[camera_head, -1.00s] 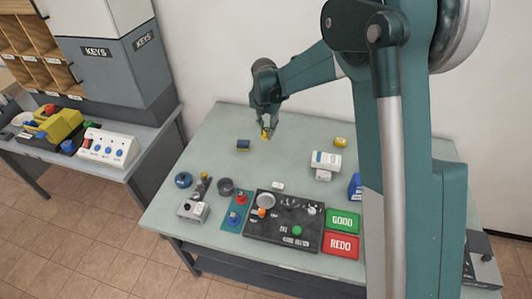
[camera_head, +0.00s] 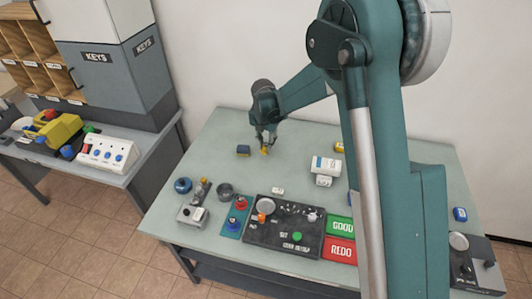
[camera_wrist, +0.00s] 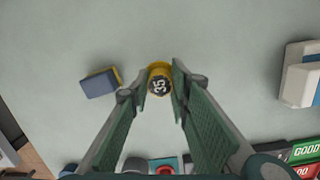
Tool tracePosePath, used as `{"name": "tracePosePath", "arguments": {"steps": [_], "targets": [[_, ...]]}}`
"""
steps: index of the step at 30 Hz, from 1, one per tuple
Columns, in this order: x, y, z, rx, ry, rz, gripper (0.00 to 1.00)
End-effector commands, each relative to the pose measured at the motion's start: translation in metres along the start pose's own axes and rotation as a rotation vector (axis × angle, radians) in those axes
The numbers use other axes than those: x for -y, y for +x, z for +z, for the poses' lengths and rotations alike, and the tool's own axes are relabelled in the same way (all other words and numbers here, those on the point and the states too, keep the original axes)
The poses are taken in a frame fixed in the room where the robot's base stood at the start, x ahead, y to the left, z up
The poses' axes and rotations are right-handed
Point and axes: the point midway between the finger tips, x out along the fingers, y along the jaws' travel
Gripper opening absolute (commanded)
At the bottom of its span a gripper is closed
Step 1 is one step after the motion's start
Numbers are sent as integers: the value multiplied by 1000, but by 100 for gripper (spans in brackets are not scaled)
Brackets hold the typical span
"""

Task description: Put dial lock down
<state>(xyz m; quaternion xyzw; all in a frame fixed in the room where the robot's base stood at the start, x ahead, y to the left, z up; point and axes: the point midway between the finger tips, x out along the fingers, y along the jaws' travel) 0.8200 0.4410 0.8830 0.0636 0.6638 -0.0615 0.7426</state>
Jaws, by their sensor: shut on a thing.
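The dial lock (camera_head: 265,150) is small and yellow. In the wrist view the lock (camera_wrist: 159,81) shows a round black dial face with the number 35. My gripper (camera_head: 266,140) points down over the back middle of the grey-green table (camera_head: 215,135). In the wrist view my gripper (camera_wrist: 161,92) has its two green finger pads on either side of the lock, shut on it. The lock is at or just above the tabletop; I cannot tell whether it touches.
A dark blue and yellow block (camera_head: 243,150) lies just left of the lock. A white and blue box (camera_head: 325,168) stands to the right. A black board (camera_head: 285,228), a green GOOD plate (camera_head: 339,225) and a red REDO plate (camera_head: 339,250) lie in front.

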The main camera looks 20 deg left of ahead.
Motion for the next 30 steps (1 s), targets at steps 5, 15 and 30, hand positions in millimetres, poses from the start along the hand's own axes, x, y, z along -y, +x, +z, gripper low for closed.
{"name": "tracePosePath", "arguments": {"steps": [5,15,30], "targets": [[0,4,0,0,0,0,0],[0,10,-1,0,0,0,0],[1,41,-5,0,0,0,0]]}}
